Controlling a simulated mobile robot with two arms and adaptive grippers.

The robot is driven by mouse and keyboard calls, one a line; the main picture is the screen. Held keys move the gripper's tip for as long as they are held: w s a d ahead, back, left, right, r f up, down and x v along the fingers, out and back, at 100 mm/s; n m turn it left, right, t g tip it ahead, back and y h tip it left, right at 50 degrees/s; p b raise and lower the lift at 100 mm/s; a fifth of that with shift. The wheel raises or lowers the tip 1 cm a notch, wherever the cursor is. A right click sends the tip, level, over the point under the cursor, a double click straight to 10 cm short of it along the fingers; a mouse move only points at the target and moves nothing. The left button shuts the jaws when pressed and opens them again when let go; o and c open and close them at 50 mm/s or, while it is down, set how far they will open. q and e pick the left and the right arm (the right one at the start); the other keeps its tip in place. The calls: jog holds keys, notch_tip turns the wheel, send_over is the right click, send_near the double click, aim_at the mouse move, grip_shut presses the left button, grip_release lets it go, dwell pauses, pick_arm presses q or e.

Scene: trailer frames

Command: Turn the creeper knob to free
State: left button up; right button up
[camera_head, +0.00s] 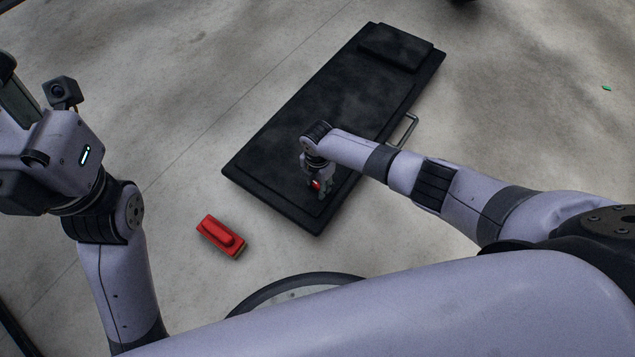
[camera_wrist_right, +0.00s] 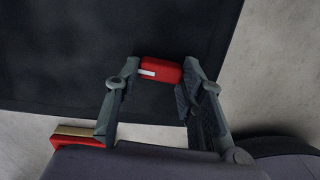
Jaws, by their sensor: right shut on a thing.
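The creeper (camera_head: 300,130) is a long black padded board lying on the floor, with a raised headrest (camera_head: 396,47) at its far end. Its knob (camera_head: 316,185) is small and red, near the board's near end. In the right wrist view the knob (camera_wrist_right: 165,70) shows a white mark towards its left end. My right gripper (camera_head: 318,189) is shut on the knob, one finger at each end, as the right wrist view (camera_wrist_right: 160,72) shows. My left gripper is partly in view at the left edge, its fingertips not clearly seen, away from the creeper.
A red brush (camera_head: 220,237) lies on the floor left of the creeper's near end; its tan bristles show in the right wrist view (camera_wrist_right: 78,131). A metal handle (camera_head: 406,130) sticks out from the creeper's right side. The concrete floor around is mostly clear.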

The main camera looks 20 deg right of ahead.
aim_at(318, 186)
jog(key=shift+n, duration=0.6)
jog(key=o, duration=1.1)
jog(key=shift+o, duration=0.2)
jog(key=shift+r, duration=0.1)
notch_tip(318, 186, up, 12)
dwell(0.3)
